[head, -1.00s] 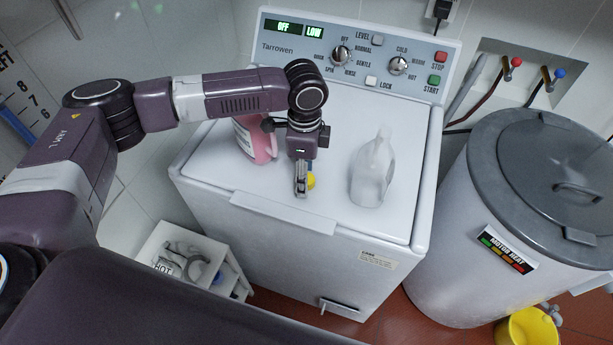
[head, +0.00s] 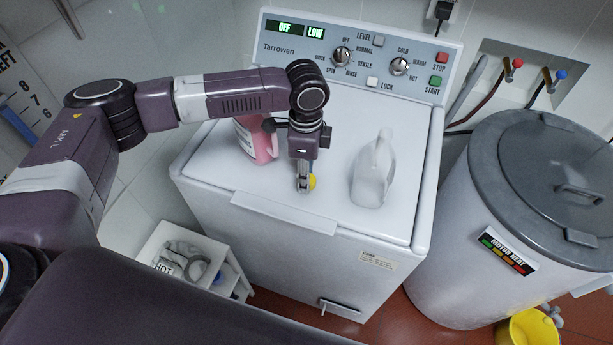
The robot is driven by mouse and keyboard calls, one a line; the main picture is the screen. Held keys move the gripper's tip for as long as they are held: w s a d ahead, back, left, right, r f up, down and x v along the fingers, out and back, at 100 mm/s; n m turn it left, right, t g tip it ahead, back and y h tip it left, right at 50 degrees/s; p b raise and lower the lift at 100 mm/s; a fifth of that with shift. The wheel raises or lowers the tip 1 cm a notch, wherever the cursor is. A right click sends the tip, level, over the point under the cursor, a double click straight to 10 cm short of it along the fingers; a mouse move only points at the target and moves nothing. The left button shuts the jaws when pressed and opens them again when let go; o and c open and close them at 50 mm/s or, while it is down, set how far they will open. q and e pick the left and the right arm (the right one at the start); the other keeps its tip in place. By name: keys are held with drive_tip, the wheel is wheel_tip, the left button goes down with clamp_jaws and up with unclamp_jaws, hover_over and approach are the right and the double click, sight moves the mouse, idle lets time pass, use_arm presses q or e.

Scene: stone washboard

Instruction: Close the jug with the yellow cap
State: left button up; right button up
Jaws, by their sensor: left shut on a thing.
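The yellow cap (head: 312,183) shows at the fingertips of my left gripper (head: 304,186), partly hidden behind them. The gripper points down, is shut on the cap and is at or just above the washing machine lid; I cannot tell which. A whitish translucent jug (head: 372,172) stands upright on the lid to the right of the gripper, its narrow neck at the top. A pink jug (head: 262,143) with a white label stands behind and left of the gripper, partly hidden by my arm. My right gripper is not in view.
The white washing machine (head: 208,181) has a control panel (head: 352,55) at its back. A grey-lidded drum (head: 545,180) stands to the right. A small white shelf (head: 172,228) with items is at the lower left, and a yellow bucket (head: 526,331) at the lower right.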

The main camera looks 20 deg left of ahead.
use_arm(q)
wheel_tip(320, 180, up, 20)
drive_tip(key=b, duration=0.3)
